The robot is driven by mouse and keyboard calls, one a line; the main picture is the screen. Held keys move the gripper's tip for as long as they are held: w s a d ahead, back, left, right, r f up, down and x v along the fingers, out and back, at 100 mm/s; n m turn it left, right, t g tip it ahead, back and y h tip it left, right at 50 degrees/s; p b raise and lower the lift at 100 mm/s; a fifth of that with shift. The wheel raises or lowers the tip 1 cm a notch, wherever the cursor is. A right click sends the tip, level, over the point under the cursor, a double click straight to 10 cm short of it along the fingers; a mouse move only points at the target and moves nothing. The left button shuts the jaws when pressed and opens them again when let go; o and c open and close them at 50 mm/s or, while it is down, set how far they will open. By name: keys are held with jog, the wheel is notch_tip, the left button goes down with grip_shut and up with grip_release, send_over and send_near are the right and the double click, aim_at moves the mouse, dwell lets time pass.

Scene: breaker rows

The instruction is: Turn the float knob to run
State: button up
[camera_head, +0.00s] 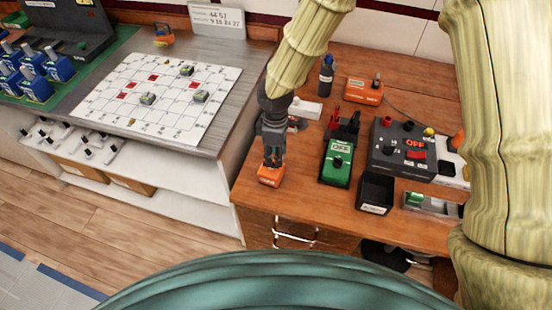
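My gripper (271,160) points down onto a small orange box (269,180) near the left front edge of the brown desk. Its fingertips are at the top of this box. Any knob there is hidden by the fingers, and I cannot tell whether they are shut on one. No label reading float or run can be made out. To the right, a green box (335,175) has a dark knob and a plate reading OFF. Further right, a dark grey box (392,160) shows OFF in red, with knobs and a red switch.
An orange device (365,90) and a dark bottle (326,76) stand at the desk's back. A black bin (376,193) sits at the front. A grey bench (228,105) with a white gridded board (190,118) adjoins on the left.

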jog(key=shift+s+f+p, duration=0.1)
jog(key=shift+f+p, duration=0.2)
jog(key=shift+f, duration=1.65)
jog(key=shift+c, duration=0.5)
grip_shut()
